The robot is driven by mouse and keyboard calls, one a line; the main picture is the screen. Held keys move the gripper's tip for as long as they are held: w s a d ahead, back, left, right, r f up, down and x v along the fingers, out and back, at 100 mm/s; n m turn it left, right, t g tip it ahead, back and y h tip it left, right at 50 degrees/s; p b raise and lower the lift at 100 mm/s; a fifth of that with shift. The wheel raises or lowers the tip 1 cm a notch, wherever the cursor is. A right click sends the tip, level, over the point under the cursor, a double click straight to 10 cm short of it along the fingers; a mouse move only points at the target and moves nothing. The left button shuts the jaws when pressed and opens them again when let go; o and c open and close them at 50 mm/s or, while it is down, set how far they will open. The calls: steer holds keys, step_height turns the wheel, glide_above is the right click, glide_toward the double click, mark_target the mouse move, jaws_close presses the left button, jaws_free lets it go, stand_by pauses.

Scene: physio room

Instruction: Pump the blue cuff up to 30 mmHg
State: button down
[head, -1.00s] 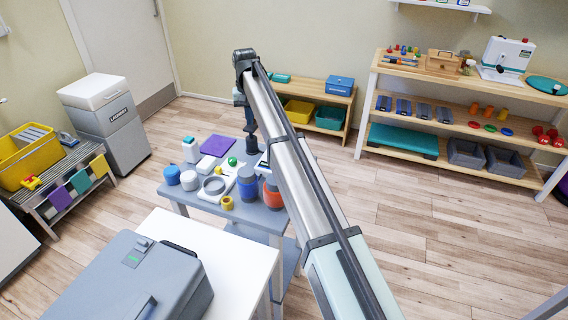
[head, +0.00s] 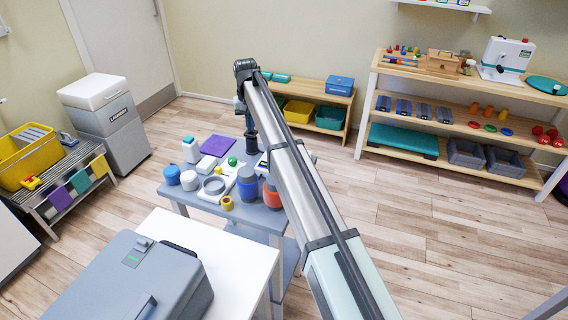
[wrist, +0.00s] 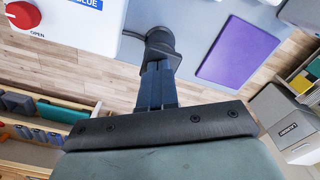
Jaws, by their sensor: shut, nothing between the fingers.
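The blue cuff (head: 248,192) appears as a blue band around a grey cylinder on the grey-blue table; a similar orange-banded cylinder (head: 272,194) stands to its right. A white unit with a small screen (head: 262,166) is behind them, partly hidden by my arm. In the wrist view, a white panel (wrist: 95,22) carries a red knob (wrist: 24,14) above the word OPEN and a blue label reading BLUE (wrist: 88,3). I cannot read any pressure value.
A grey case (head: 140,280) sits on the white table in front. Floor at right is clear.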

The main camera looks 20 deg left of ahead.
stand_by(0.4)
steer(key=shift+r, duration=1.7)
steer(key=shift+r, duration=0.15)
step_height(320, 180, up, 6)
steer(key=shift+f, duration=0.15)
stand_by(0.3)
